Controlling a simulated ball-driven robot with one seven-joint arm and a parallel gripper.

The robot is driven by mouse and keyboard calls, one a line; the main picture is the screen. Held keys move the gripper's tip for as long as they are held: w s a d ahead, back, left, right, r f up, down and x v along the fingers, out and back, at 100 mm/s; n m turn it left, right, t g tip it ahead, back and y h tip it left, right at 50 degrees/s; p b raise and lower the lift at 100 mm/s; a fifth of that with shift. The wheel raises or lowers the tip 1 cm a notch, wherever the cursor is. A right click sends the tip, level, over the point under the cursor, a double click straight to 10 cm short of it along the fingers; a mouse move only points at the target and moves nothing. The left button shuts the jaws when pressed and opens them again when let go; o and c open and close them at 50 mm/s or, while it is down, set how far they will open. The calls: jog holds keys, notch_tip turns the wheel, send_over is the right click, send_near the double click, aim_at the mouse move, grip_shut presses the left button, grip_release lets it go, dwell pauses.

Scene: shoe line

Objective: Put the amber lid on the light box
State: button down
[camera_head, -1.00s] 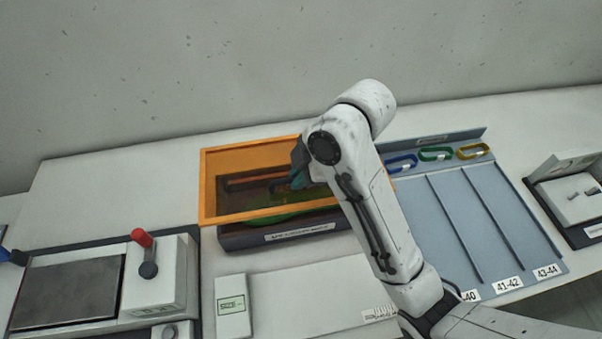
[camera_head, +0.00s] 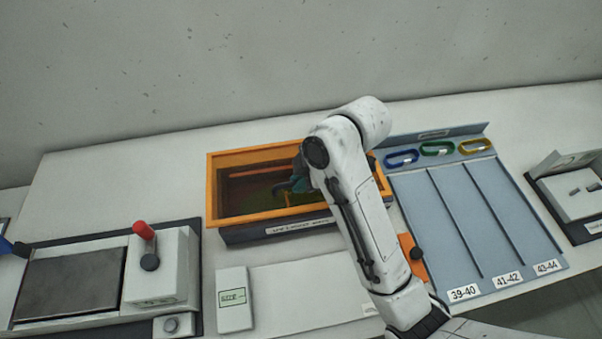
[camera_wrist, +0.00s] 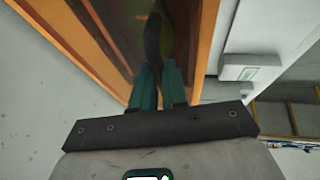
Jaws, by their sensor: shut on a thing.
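The amber lid (camera_head: 211,190) has an orange rim and a dark see-through panel. It lies over the top of the dark light box (camera_head: 245,239), whose labelled front shows below the rim in the head view. I cannot tell whether the lid rests fully on the box. My gripper (camera_head: 292,186) is at the lid's middle right, partly hidden by my arm. In the wrist view, the teal fingers of my gripper (camera_wrist: 158,80) are closed on the lid's black handle (camera_wrist: 153,38). The lid's orange rim (camera_wrist: 204,45) shows there too. My arm hides part of the lid's right side.
A press with a red-knobbed lever (camera_head: 143,231) stands left. A small size display (camera_head: 234,312) and white board (camera_head: 300,285) lie in front. The grey sorting tray (camera_head: 435,215) with coloured loops is right. An orange piece with a black knob (camera_head: 411,240) is beside my arm.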

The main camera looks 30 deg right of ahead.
jog(key=shift+f+b, duration=0.75)
jog(key=shift+f, duration=1.6)
jog(key=c, duration=1.1)
grip_release()
